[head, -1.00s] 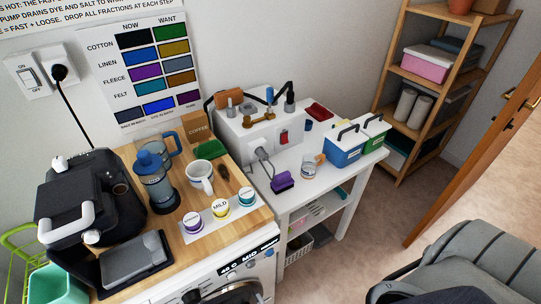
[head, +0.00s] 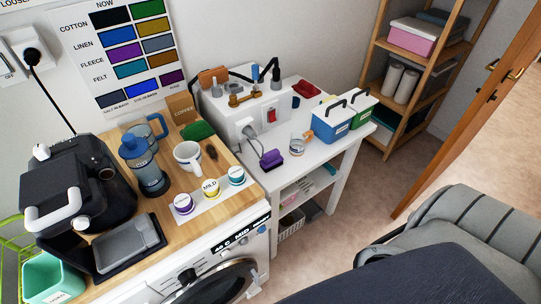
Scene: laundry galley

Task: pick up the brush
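A small dark brown, elongated item (head: 212,151) lies on the wooden counter just right of the white mug (head: 189,157). It may be the brush, but it is too small to tell for certain. A purple block (head: 271,159) on the white table, near the end of a dark cord, could also be a brush; its details are unclear. Neither of my grippers is in the head view, and nothing is seen holding either item.
A blue French press (head: 149,166), a green item (head: 197,131) and several small labelled pots stand close around the mug. A glass jar (head: 298,144) and a blue caddy (head: 331,122) stand on the white table.

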